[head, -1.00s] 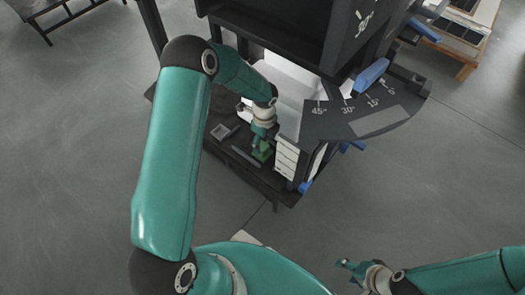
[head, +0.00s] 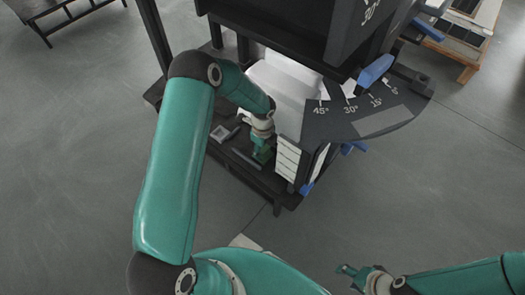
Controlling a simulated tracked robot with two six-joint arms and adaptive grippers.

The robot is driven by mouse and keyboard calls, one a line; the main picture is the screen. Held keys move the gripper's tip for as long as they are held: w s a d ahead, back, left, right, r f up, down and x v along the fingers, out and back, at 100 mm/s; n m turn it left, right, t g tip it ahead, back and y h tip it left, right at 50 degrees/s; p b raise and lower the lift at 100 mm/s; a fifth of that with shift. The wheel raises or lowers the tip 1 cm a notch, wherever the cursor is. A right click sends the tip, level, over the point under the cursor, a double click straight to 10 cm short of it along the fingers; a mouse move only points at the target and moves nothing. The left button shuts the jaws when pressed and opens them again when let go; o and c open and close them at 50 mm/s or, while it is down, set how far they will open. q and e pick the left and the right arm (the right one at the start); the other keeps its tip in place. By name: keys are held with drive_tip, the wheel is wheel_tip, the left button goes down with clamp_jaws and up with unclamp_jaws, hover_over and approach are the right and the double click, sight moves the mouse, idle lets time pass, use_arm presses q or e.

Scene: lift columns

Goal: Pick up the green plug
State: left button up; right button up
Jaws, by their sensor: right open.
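The green plug (head: 264,156) is a small green piece low on the dark shelf, left of a stack of white drawers. My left gripper (head: 259,151) is right over it, and the two overlap in the head view. The gripper and wrist hide most of the plug. I cannot tell whether the fingers touch it or are closed on it. My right gripper (head: 347,270) is open and empty over the floor at the lower right, well away from the plug.
The dark shelf (head: 236,165) also carries a small grey tray (head: 222,133). White drawers (head: 288,160) stand close on the right of the plug. An angle-marked plate (head: 365,110) juts out above, with blue handles (head: 375,71).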

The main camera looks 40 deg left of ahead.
use_arm(q)
drive_tip(key=c, duration=0.5)
drive_tip(key=shift+r, duration=0.1)
drive_tip(key=shift+c, duration=0.2)
wheel_tip(320, 180, up, 21)
drive_tip(key=p, duration=0.7)
